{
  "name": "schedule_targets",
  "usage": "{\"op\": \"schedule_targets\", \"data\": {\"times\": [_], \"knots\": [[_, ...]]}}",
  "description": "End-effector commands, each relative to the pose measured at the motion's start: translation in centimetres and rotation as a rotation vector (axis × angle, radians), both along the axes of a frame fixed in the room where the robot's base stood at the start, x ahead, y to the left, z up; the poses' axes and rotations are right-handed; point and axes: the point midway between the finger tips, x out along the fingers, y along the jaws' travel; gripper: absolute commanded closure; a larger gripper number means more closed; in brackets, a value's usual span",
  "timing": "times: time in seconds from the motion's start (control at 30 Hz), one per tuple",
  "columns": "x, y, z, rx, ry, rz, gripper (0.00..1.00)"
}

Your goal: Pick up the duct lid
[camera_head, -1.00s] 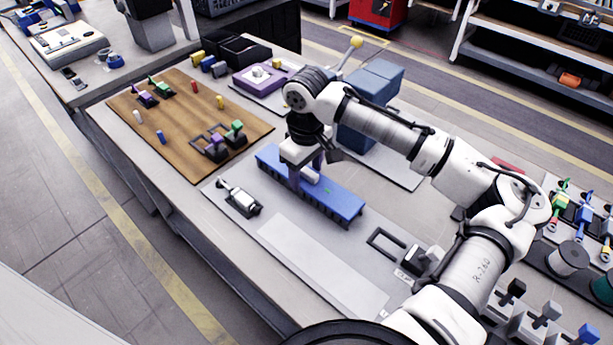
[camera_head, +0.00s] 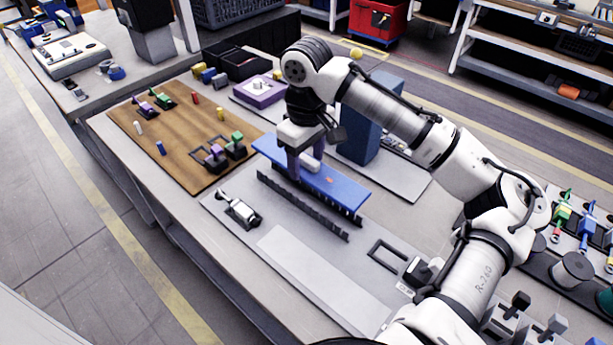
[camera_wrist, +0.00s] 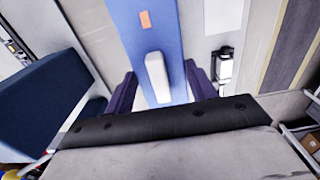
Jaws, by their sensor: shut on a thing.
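The duct lid (camera_head: 338,190) is a long blue strip with a light raised handle and a small orange mark. It is held above the dark slotted duct (camera_head: 304,209), with a gap between them at the near side. My gripper (camera_head: 304,165) is shut on the lid near its middle. In the wrist view my gripper (camera_wrist: 160,88) has one purple finger on each side of the lid (camera_wrist: 146,32), with the pale handle between them. The finger contact is partly hidden by the dark gripper body.
A tall dark blue box (camera_head: 362,125) stands close behind my gripper. A white device (camera_head: 239,207) lies left of the duct, and a black frame (camera_head: 387,254) lies to its right. A wooden board (camera_head: 180,150) with small parts is at the left. The grey mat in front is clear.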

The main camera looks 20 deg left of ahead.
Motion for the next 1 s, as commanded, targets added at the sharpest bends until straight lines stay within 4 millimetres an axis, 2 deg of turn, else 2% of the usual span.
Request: {"op": "schedule_targets", "data": {"times": [0.2, 0.4, 0.63, 1.0], "knots": [[0.1, 0.0, 6.1, 0.0, -0.004, -0.001, 0.81], [0.1, 0.0, 10.1, -0.003, -0.004, -0.001, 0.81], [0.0, 0.0, 12.4, -0.002, -0.002, -0.001, 0.81], [0.0, 0.0, 13.0, 0.0, 0.0, 0.001, 0.81]]}}
